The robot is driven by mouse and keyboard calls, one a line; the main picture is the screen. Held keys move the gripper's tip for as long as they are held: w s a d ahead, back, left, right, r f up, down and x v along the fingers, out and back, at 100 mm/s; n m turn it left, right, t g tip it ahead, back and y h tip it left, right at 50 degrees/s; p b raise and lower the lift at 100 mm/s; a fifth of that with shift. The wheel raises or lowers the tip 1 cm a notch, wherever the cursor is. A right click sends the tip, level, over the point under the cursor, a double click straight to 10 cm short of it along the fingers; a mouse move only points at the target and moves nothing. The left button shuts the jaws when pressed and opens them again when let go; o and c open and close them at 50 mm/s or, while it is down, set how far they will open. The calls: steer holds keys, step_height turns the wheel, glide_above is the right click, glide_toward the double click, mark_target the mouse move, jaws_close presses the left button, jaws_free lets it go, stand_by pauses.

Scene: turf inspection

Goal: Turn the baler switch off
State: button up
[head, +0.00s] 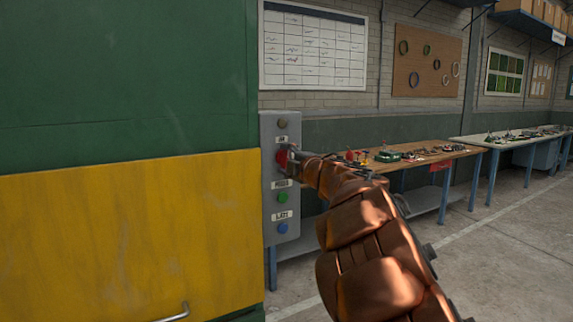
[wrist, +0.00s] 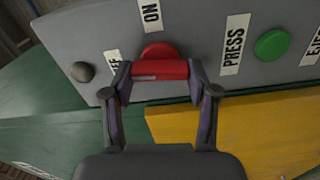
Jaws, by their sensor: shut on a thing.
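The baler switch has a red bar handle (wrist: 160,70) on a round red base (wrist: 157,50), mounted on a grey control panel (head: 268,205). In the wrist view my gripper (wrist: 161,76) is shut on the red handle, one finger at each end. An ON label (wrist: 151,14) stands above the base. An OFF label (wrist: 114,60) is partly hidden by the left finger. In the head view the red switch (head: 282,158) shows at my gripper's tip, partly covered by it. I cannot tell which label the handle points to.
The panel also carries a dark knob (head: 282,124), a green button (head: 282,197) with a PRESS label (wrist: 234,45), and a blue button (head: 282,228). A green and yellow machine body (head: 130,230) stands close on the left. A workbench (head: 440,155) with small items is behind my arm.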

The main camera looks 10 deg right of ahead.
steer(key=shift+f+n, duration=0.1)
steer(key=shift+n, duration=0.5)
steer(key=o, duration=1.2)
steer(key=shift+c, duration=0.2)
steer(key=shift+s, duration=0.15)
steer(key=v, duration=1.1)
steer(key=shift+s, duration=0.35)
steer(key=shift+d, duration=0.1)
